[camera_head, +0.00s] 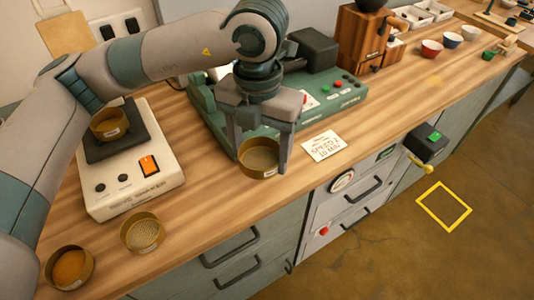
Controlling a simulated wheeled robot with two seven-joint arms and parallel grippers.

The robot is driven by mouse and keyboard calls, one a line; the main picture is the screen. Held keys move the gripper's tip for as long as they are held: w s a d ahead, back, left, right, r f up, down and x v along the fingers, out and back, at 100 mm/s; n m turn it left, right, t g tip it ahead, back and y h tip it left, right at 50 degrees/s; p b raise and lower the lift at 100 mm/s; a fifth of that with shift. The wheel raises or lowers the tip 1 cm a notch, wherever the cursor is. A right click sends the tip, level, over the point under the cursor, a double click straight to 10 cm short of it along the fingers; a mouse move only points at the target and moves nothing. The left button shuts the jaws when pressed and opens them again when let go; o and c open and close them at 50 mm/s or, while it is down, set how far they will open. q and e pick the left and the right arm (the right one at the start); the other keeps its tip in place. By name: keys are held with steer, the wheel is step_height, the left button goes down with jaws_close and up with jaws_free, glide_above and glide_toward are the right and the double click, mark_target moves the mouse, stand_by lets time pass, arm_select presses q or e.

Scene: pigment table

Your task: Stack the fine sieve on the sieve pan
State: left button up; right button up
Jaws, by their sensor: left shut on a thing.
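My left gripper (261,146) is shut on a round brass sieve (259,172) with a fine-looking mesh and a small label, at the front edge of the wooden table. I cannot tell whether the sieve touches the table. A brass round pan (110,133) with a label sits on the dark plate of a white device at left; it looks like the sieve pan, but its inside is unclear. A second brass sieve (142,232) with a coarser mesh lies at front left. Another round brass vessel (70,267) holds orange powder. My right gripper is not in view.
The white device (130,185) has an orange switch. A green machine (340,98) stands behind my gripper. A paper card (322,146) lies right of the held sieve. A wooden grinder (362,40) and small bowls (431,48) are farther back. The table (205,200) is clear between sieves.

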arm_select(q)
steer(key=w+a+r+n+p, duration=0.1)
steer(key=w+a+r+p, duration=0.1)
steer(key=a, duration=1)
steer(key=w+a+r+n+p, duration=0.2)
steer(key=w+a+r+p, duration=0.1)
steer(key=a, duration=0.9)
steer(key=w+a+r+n+p, duration=0.1)
steer(key=w+a+p, duration=0.3)
steer(key=a, duration=0.8)
steer(key=shift+w+a+r, duration=0.2)
steer(key=shift+w+r, duration=0.55)
steer(key=shift+w, duration=0.4)
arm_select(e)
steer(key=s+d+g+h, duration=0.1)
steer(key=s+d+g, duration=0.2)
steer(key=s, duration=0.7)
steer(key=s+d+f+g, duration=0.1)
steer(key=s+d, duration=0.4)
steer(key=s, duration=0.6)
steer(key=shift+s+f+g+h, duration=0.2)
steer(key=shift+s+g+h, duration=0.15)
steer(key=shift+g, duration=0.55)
arm_select(q)
steer(key=shift+f, duration=0.15)
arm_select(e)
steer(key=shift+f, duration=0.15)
